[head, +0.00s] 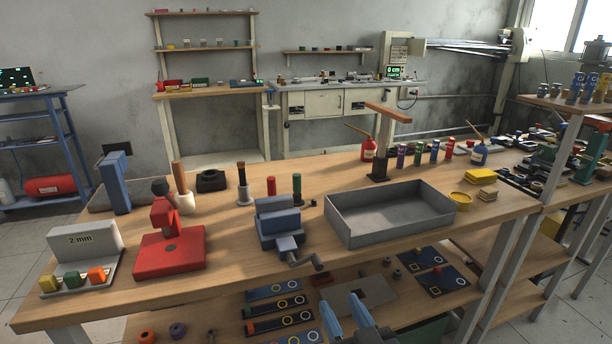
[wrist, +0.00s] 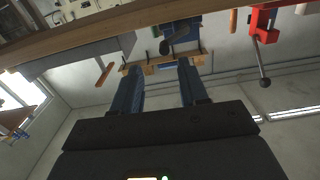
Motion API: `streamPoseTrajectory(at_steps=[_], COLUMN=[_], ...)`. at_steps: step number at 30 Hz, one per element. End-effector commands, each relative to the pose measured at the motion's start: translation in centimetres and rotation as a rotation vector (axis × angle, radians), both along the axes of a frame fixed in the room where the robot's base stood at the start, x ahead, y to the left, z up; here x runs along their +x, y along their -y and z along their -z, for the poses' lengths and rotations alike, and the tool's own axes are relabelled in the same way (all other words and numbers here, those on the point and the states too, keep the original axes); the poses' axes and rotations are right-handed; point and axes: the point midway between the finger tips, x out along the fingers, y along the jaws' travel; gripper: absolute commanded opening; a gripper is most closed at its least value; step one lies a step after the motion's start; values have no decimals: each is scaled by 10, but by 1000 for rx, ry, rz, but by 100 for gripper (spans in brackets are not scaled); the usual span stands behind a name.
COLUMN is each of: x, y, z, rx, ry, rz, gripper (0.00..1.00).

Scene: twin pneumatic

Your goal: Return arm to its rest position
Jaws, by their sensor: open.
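My gripper (head: 346,312) shows at the bottom of the head view, with two blue fingers spread apart in front of the workbench (head: 120,292). In the wrist view my gripper (wrist: 153,88) is open, and nothing is between its fingers. The wrist view looks up past the bench's edge (wrist: 100,32) toward the wall and windows. The rest of my arm is mostly out of view.
The bench top holds a blue vise (head: 278,222), a grey tray (head: 390,218), a red press (head: 168,245) and a 2 mm block (head: 84,240). A lower shelf (head: 225,325) with several dark panels lies close to my gripper. Floor shows at the right.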

Motion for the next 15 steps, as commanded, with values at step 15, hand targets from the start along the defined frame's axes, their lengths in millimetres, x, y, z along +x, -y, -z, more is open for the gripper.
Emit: streamPoseTrajectory(at_steps=[15], x=[-199], y=[88], z=[35], rx=[-15], ry=[-125], rz=[138], gripper=[43])
